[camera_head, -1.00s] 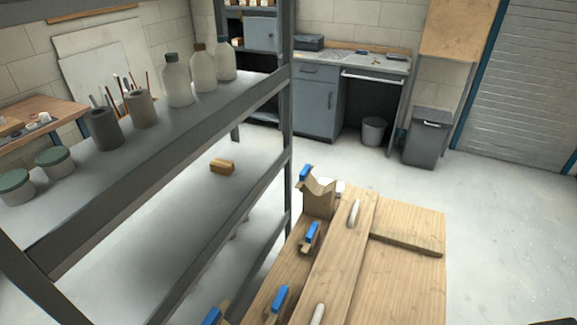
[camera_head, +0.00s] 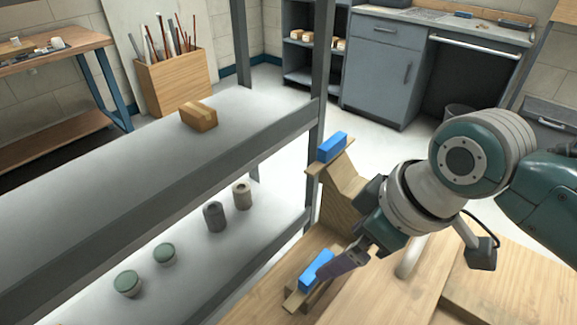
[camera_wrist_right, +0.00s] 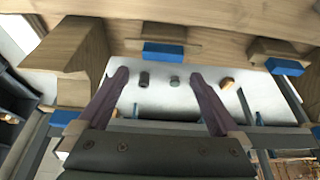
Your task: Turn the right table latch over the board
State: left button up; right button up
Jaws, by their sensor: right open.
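The nearest table latch, a wooden bar with a blue grip (camera_head: 315,270), lies at the table's left edge in the head view. My right gripper (camera_head: 338,264) is low beside that grip; contact cannot be told. In the right wrist view my right gripper (camera_wrist_right: 160,75) is open and empty, with a blue grip (camera_wrist_right: 163,54) just beyond and between its fingertips. Another blue-gripped latch (camera_wrist_right: 285,67) is to the right there. The board (camera_head: 385,295) lies flat on the table, with a pale handle (camera_head: 411,257), partly hidden by my right arm. My left gripper is out of view.
A wooden cradle block (camera_head: 343,195) with a blue-gripped piece (camera_head: 332,146) stands at the table's far left corner. A grey shelf rack (camera_head: 150,190) stands close on the left, holding a wooden block (camera_head: 198,115), jars and cups. Floor shows between rack and cabinet (camera_head: 385,70).

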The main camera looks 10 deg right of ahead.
jog(key=b+x, duration=0.2)
jog(key=x, duration=0.2)
jog(key=b+x, duration=0.2)
jog(key=x, duration=0.3)
jog(key=shift+s+a, duration=0.2)
jog(key=shift+a, duration=0.05)
jog(key=c, duration=0.5)
grip_shut()
